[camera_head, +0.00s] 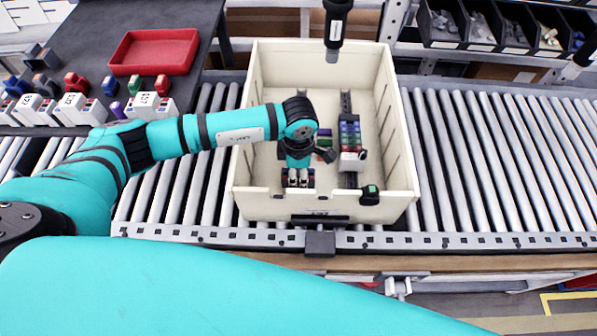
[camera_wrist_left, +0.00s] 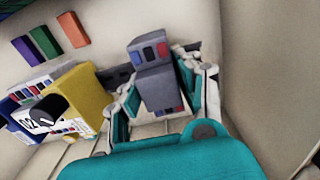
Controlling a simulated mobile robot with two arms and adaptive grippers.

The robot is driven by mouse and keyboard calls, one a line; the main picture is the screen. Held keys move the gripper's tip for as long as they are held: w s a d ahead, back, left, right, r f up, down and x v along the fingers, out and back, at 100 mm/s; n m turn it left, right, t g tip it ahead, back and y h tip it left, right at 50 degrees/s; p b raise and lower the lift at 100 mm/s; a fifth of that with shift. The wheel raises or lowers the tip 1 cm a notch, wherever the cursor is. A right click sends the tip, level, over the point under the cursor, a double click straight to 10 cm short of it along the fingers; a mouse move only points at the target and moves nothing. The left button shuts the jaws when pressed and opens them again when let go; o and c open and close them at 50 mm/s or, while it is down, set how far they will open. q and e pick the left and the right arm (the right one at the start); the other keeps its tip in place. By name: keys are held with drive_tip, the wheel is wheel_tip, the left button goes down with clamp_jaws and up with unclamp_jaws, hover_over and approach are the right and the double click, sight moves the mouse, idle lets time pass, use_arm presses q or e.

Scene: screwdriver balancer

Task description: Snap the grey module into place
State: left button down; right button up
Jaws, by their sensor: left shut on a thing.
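The grey module (camera_wrist_left: 158,88), with small red and blue marks, stands between the two fingers of my left gripper (camera_wrist_left: 166,98) in the left wrist view. The gripper is shut on it. In the head view my left gripper (camera_head: 298,178) is low in the front left part of the beige crate (camera_head: 400,195), left of the rail. The rail (camera_head: 346,101) runs front to back inside the crate and carries a row of coloured modules (camera_head: 350,133). In the wrist view a yellow module (camera_wrist_left: 82,95) is left of the grey one. I cannot tell whether the grey module touches the rail. My right gripper is out of view.
The crate's walls stand close around the gripper. A dark screwdriver (camera_head: 336,22) hangs above its back wall. A green-and-black piece (camera_head: 369,194) is at its front wall. A red tray (camera_head: 155,50) and several modules (camera_head: 75,107) are on the dark table at left. Conveyor rollers (camera_head: 490,160) are clear at right.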

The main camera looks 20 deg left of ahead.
use_arm(q)
drive_tip(key=shift+d, duration=0.15)
idle(0.6)
drive_tip(key=c, duration=0.8)
unclamp_jaws()
drive_tip(key=shift+f, duration=0.1)
drive_tip(key=shift+s, duration=0.1)
wheel_tip(320, 180, up, 8)
drive_tip(key=shift+r, duration=0.1)
wheel_tip(320, 180, up, 12)
drive_tip(key=p, duration=0.5)
drive_tip(key=shift+p, duration=0.3)
